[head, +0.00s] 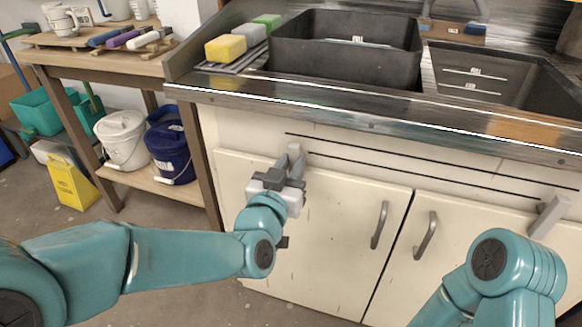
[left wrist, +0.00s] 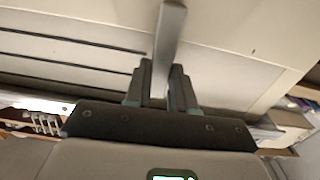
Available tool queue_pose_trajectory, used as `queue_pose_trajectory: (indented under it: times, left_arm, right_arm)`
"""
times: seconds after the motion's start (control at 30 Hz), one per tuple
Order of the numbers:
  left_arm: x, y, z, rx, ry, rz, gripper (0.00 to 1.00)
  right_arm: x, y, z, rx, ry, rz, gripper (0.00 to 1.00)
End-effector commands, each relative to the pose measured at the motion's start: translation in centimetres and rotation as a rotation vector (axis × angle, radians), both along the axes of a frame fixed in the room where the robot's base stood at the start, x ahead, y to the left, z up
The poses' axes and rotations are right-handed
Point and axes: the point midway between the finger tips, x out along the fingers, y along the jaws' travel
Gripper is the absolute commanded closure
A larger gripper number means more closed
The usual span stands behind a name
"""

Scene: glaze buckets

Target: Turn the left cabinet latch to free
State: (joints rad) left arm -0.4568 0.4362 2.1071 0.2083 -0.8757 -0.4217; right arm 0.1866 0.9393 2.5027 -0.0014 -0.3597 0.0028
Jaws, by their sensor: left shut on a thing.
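The left cabinet latch (head: 295,153) is a grey bar at the top of the left cabinet door (head: 335,215), below the sink counter. It stands nearly upright in the head view, with its lower part hidden by my gripper. My left gripper (head: 284,174) is shut on this latch. In the left wrist view the latch (left wrist: 170,35) runs up from between the two dark fingers of the gripper (left wrist: 158,88). My right arm shows at the lower right of the head view, but its gripper is out of the picture.
A second grey latch (head: 549,216) sits at the right door's top. Two door handles (head: 379,225) (head: 425,235) stick out between. The steel counter edge (head: 380,118) is just above. A wooden shelf (head: 142,178) holding a white bucket (head: 122,140) and a blue bucket (head: 171,146) stands left.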

Motion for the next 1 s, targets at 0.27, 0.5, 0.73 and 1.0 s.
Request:
queue_pose_trajectory:
  times: [0.27, 0.5, 0.73, 1.0]
  left_arm:
    - [0.1, 0.3, -0.4, -0.151, 0.045, 0.0, 1.0]
    - [0.2, 0.5, -0.7, -0.361, 0.114, -0.001, 1.0]
    - [0.3, 0.8, -0.8, -0.569, 0.183, -0.001, 1.0]
    - [0.3, 1.1, -0.9, -0.812, 0.263, 0.0, 1.0]
  right_arm:
    - [0.4, -0.4, -2.3, -0.003, -0.007, -0.017, 0.57]
    - [1.0, -0.9, -4.9, -0.007, -0.019, -0.035, 0.57]
    - [2.9, -1.2, -7.4, -0.018, -0.085, -0.042, 0.57]
    - [4.8, -1.5, -9.6, -0.03, -0.147, -0.05, 0.57]
